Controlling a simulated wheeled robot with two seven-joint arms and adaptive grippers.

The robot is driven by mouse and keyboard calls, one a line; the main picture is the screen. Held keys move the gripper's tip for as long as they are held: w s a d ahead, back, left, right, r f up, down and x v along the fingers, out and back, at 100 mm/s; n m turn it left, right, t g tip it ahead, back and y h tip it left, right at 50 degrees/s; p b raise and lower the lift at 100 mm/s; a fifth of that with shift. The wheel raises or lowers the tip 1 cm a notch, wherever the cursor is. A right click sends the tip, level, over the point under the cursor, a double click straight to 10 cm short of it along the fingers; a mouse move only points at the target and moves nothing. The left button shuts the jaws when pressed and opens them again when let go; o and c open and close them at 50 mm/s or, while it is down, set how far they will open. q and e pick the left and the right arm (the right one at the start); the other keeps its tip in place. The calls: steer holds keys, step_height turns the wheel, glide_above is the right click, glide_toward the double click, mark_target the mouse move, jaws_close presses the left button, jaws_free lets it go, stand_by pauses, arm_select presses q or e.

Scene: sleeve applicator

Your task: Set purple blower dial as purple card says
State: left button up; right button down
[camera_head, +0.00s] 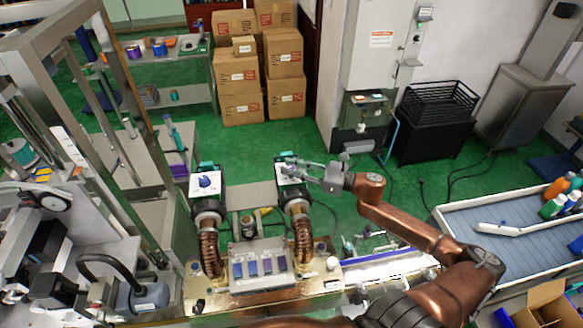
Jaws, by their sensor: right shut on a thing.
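Two blowers with hoses stand side by side on the machine's brass-coloured bench. The left blower has a white dial face (197,193) with a blue-violet knob (207,181). The right blower has a similar white dial face (283,179), and my right gripper (290,165) is over it, shut on its dial knob, which the fingers mostly hide. Blue and purple cards (253,268) stand on a grey holder (262,284) between and in front of the blowers; their markings are too small to read. My left gripper is not in view.
Corrugated hoses (209,250) rise on both sides of the card holder. A metal frame (109,115) stands at the left. A conveyor (508,247) with bottles is at the right. Cardboard boxes (239,85) are stacked behind. Green floor is clear behind the blowers.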

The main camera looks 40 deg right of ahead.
steer(key=shift+m+t+h, duration=0.3)
steer(key=shift+h, duration=0.1)
steer(key=m+t+h+p, duration=0.1)
steer(key=h, duration=0.1)
steer(key=shift+r+m+h, duration=0.15)
steer(key=shift+m+h, duration=0.15)
steer(key=shift+m, duration=0.1)
steer(key=shift+a+r+m+t+h+p, duration=0.1)
steer(key=shift+m+t+h+p, duration=0.3)
steer(key=shift+m+h+p, duration=0.6)
steer(key=m+h+p, duration=0.2)
steer(key=h, duration=0.1)
steer(key=m+h+p, duration=0.2)
steer(key=h, duration=0.2)
steer(key=shift+r+p, duration=0.1)
steer(key=shift+p, duration=0.2)
steer(key=shift+f+m+g+h+p, duration=0.15)
steer(key=shift+m+g+h+p, duration=0.15)
steer(key=shift+m+h+p, duration=0.65)
steer(key=shift+f+m+g+h+p, duration=0.1)
steer(key=shift+m+g+h+p, duration=0.3)
steer(key=shift+h, duration=0.95)
steer(key=c, duration=1.6)
jaws_free()
steer(key=shift+f, duration=0.1)
